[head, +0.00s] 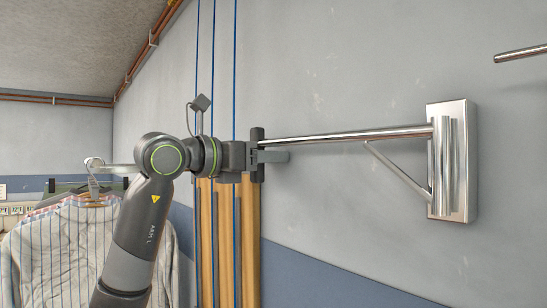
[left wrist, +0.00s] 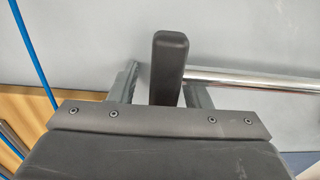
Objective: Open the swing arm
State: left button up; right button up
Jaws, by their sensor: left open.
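The swing arm (head: 345,136) is a shiny metal bar with a thin diagonal brace, fixed to a metal wall bracket (head: 465,160) at the right in the head view. It reaches left along the wall and ends in an upright dark grip. In the left wrist view, the dark grip (left wrist: 170,60) stands between my fingers and the bar (left wrist: 255,83) runs off to the right. My left gripper (head: 268,156) is open, with one finger on each side of the grip. I cannot tell whether either finger touches it. My right gripper is in neither view.
Another metal bar (head: 522,54) juts in at the upper right. Wooden boards (head: 248,235) and thin blue vertical lines are on the wall behind my left arm. Striped shirts (head: 55,245) hang on a hanger at the lower left. The space below the swing arm is clear.

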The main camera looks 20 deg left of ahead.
pick_arm(q)
jog(key=shift+s+r, duration=0.1)
jog(key=shift+s, duration=0.15)
jog(key=shift+c, duration=0.7)
jog(key=shift+w, duration=0.1)
grip_shut()
